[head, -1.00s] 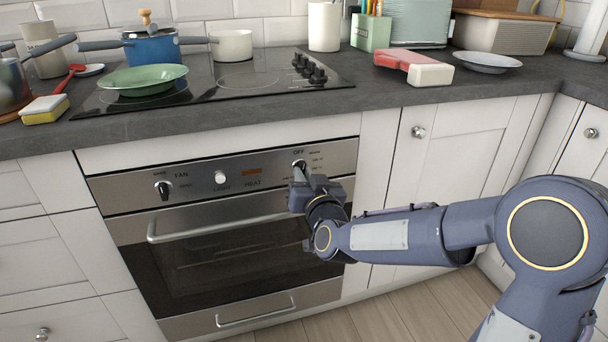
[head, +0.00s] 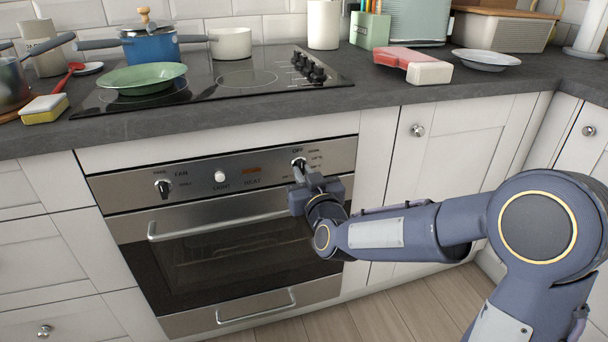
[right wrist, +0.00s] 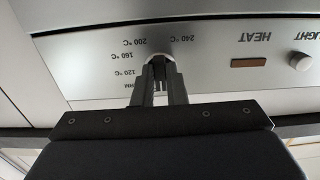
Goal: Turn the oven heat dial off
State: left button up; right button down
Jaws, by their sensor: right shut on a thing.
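The oven heat dial (head: 298,163) is a small knob at the right end of the steel control panel, below the word OFF. My right gripper (head: 300,177) reaches it from the front right. In the right wrist view, which shows the panel upside down, the two fingers (right wrist: 158,82) are closed around the dial (right wrist: 160,61), hiding most of it. Temperature marks from 120 to 240 °C show around it; the dial's pointer is hidden, so I cannot tell its setting. My left gripper is not in view.
The fan knob (head: 163,188) and round light button (head: 219,176) sit left on the same panel. The oven door handle (head: 215,227) runs below, close to my right gripper. The worktop edge (head: 230,125) overhangs above. The floor (head: 370,312) in front is clear.

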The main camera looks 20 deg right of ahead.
jog(key=c, duration=1.5)
grip_release()
jog(key=shift+o, duration=0.2)
jog(key=s+p, duration=0.1)
jog(key=s, duration=0.7)
jog(key=shift+d, duration=0.1)
jog(key=s+d+f+m+g+y, duration=0.1)
jog(key=s+f+g, duration=0.25)
jog(key=s, duration=0.55)
jog(key=s+d+f+m+g+y, duration=0.1)
jog(key=s+f+g, duration=0.1)
jog(key=s+g, duration=0.5)
jog(key=s+d+f+g+y, duration=0.1)
jog(key=s+d+f+g, duration=0.15)
jog(key=s, duration=0.95)
notch_tip(320, 180, up, 33)
jog(key=a+p, duration=0.1)
jog(key=p, duration=3.2)
jog(key=shift+w+f+t, duration=0.2)
jog(key=shift+w+t, duration=0.1)
jog(key=shift+w, duration=0.05)
